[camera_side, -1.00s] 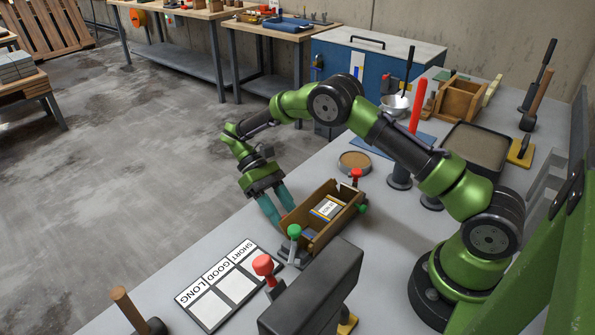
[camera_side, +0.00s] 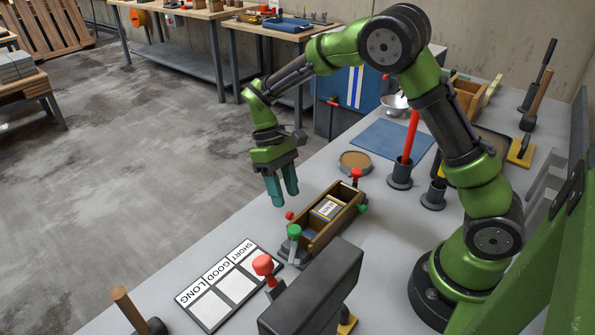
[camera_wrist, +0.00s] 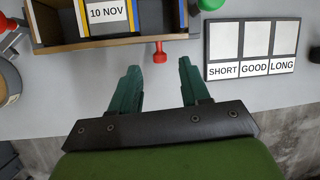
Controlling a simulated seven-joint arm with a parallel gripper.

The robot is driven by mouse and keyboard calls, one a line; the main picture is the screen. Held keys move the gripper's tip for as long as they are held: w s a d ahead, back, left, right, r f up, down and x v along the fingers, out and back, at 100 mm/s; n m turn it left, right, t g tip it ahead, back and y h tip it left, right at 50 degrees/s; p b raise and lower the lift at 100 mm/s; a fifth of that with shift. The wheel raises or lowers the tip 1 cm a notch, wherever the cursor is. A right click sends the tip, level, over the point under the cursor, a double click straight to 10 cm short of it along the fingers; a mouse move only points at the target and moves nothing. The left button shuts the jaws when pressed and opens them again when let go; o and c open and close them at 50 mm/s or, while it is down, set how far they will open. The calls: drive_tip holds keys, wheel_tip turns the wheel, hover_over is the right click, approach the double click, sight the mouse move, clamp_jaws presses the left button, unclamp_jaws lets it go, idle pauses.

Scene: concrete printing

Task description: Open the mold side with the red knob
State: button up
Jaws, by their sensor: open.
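The mold (camera_side: 322,232) is a wooden box on the bench holding a block labelled 10 NOV (camera_wrist: 108,13). A small red knob (camera_side: 290,215) sticks out from its long side facing the open floor; the wrist view shows this knob (camera_wrist: 160,54) just beyond my fingertips. Another red knob (camera_side: 356,174) tops the far end. Green knobs stand at the near end (camera_side: 294,231) and on the right side (camera_side: 362,209). My gripper (camera_side: 283,196) is open and empty, fingers down, above and outside the small red knob's side. In the wrist view my gripper (camera_wrist: 159,78) touches nothing.
A SHORT, GOOD, LONG board (camera_side: 222,285) lies near the mold's near end. A dark machine with a red-headed lever (camera_side: 263,265) stands in front. A round tan dish (camera_side: 355,162) and a red-handled tool (camera_side: 410,137) stand behind. The bench edge lies below my gripper.

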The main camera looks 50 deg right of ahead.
drive_tip(key=v, duration=1.2)
drive_tip(key=s+r+m+t, duration=0.2)
drive_tip(key=s+t, duration=0.4)
drive_tip(key=s, duration=0.3)
drive_tip(key=s+r+m+t, duration=0.3)
drive_tip(key=s+t, duration=0.2)
drive_tip(key=s, duration=0.5)
drive_tip(key=shift+s+d+r+t+y, duration=0.2)
drive_tip(key=shift+d+r+t+y, duration=0.1)
drive_tip(key=shift+t, duration=0.1)
